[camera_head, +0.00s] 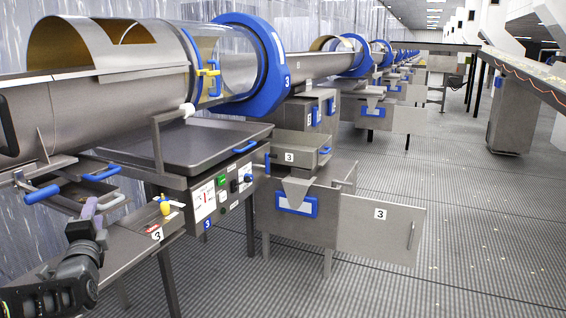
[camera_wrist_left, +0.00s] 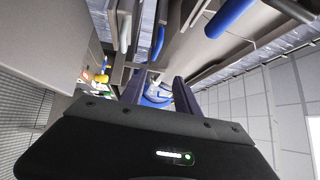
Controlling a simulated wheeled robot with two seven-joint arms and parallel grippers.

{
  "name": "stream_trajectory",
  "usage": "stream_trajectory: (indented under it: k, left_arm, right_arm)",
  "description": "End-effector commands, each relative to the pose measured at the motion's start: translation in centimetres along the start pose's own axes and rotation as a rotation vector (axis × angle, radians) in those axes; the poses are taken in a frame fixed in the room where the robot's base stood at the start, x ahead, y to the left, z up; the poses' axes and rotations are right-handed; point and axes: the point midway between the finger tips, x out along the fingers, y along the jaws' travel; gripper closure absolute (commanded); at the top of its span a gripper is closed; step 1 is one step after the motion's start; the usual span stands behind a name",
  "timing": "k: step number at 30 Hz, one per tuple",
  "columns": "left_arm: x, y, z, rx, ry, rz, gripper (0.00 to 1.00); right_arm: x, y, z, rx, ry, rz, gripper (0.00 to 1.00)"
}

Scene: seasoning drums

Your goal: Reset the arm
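My left arm comes in from the lower left of the head view. Its gripper (camera_head: 90,208) is raised beside the small steel ledge (camera_head: 130,240) and in front of the blue-handled tray (camera_head: 70,195). In the left wrist view the two dark fingers (camera_wrist_left: 158,85) stand apart with a gap between them. I see nothing held in the gap; blue and grey machine parts show behind it. My right arm and gripper are not in view.
A seasoning drum (camera_head: 140,50) with a blue ring (camera_head: 262,60) stands above a control box (camera_head: 222,195). A small yellow object (camera_head: 165,207) sits on the ledge. An open steel door (camera_head: 380,228) juts out at right.

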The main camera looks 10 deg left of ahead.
Motion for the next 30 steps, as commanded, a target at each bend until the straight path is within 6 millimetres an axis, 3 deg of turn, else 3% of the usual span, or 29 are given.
stream_trajectory:
  k: [8, 14, 17, 23, 27, 30]
  left_arm:
    - [-0.8, 3.0, -1.5, -0.332, 0.011, 0.095, 0.62]
    - [-2.9, 9.9, -7.1, -0.666, 0.023, 0.297, 0.62]
    - [-5.3, 15.0, -10.9, -0.845, -0.002, 0.452, 0.62]
    - [-14.5, 26.7, -18.4, -1.152, -0.174, 0.837, 0.62]
    - [-23.4, 33.3, -22.0, -1.274, -0.367, 1.09, 0.62]
    - [-30.9, 36.9, -23.7, -1.312, -0.526, 1.259, 0.62]
  right_arm:
    - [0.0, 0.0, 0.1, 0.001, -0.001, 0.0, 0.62]
    - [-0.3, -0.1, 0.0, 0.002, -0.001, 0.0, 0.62]
    - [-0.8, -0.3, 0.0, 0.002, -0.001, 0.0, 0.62]
    - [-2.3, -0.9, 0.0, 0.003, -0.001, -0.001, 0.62]
    - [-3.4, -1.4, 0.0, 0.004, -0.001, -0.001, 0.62]
    - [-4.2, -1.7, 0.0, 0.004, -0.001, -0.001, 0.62]
